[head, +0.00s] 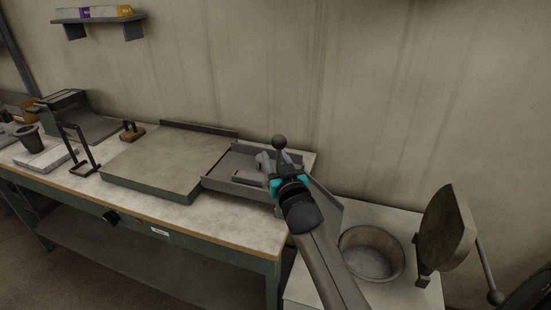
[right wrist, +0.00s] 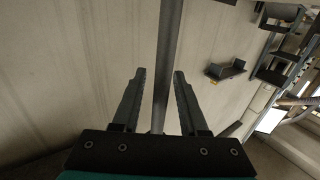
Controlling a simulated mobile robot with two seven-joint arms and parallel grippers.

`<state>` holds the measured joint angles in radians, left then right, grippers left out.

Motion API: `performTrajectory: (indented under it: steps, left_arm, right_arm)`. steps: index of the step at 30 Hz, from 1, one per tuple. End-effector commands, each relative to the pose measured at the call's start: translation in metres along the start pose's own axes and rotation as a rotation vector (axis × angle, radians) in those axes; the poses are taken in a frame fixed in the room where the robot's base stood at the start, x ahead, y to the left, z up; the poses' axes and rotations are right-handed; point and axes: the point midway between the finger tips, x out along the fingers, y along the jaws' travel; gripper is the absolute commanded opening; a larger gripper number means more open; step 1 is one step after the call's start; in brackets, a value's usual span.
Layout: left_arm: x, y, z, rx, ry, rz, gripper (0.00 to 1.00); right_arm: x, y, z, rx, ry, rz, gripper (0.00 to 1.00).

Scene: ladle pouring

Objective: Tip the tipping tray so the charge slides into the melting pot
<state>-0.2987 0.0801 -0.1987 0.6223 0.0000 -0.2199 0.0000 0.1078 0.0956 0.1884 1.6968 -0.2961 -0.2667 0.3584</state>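The grey tipping tray (head: 219,185) lies on the bench at its right end, looking level, with grey charge pieces (head: 264,160) in it. A lever with a dark ball knob (head: 279,142) stands up at the tray's right side. My right gripper (head: 280,177) is at this lever, below the knob. In the right wrist view its fingers (right wrist: 160,74) are apart, with a grey rod (right wrist: 170,40) showing between them and a gap on the left. The round melting pot (head: 371,253) is open at the lower right, partly behind my right arm. My left gripper is out of view.
A round lid (head: 446,230) stands upright right of the pot. A large flat slab (head: 155,162) lies left of the tray. A dark cup (head: 29,138) and a black frame stand further left. A wall shelf (head: 99,21) is at upper left.

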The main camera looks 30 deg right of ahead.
Motion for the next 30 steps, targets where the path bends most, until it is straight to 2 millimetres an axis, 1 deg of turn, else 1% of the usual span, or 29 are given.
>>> performTrajectory:
  steps: [1,9,11,30]
  left_arm:
    - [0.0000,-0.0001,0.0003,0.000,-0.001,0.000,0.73]
    - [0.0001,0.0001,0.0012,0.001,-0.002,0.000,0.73]
    - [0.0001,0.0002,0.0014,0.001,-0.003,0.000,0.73]
    - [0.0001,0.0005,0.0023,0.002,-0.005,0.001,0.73]
  right_arm:
    - [-0.0002,0.0000,0.0000,0.000,0.000,0.000,0.36]
    - [-0.0003,0.0000,0.0001,0.000,0.000,0.000,0.06]
    - [-0.0003,0.0000,0.0001,0.000,0.000,0.000,0.00]
    - [-0.0004,0.0000,0.0004,0.000,-0.001,0.000,0.00]
